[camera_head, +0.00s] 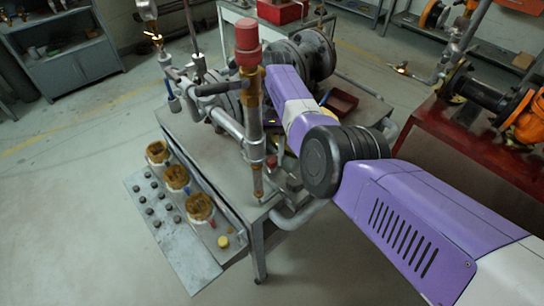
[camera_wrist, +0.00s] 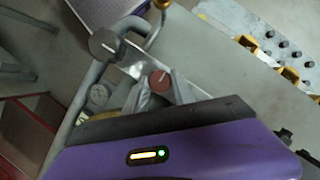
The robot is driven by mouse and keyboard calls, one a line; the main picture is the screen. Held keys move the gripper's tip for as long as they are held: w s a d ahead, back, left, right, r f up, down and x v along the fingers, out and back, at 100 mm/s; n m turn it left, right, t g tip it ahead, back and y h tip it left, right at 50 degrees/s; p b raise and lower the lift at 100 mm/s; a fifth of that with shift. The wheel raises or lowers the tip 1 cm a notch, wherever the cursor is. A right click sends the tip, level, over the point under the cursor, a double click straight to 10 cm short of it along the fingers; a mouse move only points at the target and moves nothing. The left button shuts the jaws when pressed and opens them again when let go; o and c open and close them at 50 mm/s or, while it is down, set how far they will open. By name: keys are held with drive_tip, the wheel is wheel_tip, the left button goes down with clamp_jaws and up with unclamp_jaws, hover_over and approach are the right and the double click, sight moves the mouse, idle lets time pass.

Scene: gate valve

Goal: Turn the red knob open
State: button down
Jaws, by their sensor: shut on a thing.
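The red knob (camera_wrist: 159,79), a small round dull-red knob with a pale mark on its face, shows in the wrist view left of centre. My gripper (camera_wrist: 161,88) has its two grey fingers on either side of this knob and is shut on it. The fingers hide part of the knob's sides and whatever lies behind it. In the head view my purple arm reaches over the grey workbench (camera_head: 205,150), and the gripper and its grip on the knob cannot be made out there.
A grey knob (camera_wrist: 104,44) on bent pipework stands left of the red knob. In the head view a tall brass pipe (camera_head: 252,100) with a red cap (camera_head: 247,42) rises before my arm. A red bench (camera_head: 450,140) with valve parts stands right. Floor at left is clear.

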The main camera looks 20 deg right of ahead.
idle(0.4)
drive_tip(key=c, duration=1.1)
unclamp_jaws()
drive_tip(key=shift+o, duration=0.2)
drive_tip(key=b+v, duration=0.2)
drive_tip(key=v, duration=0.5)
drive_tip(key=shift+r, duration=0.35)
drive_tip(key=shift+w+d, duration=0.1)
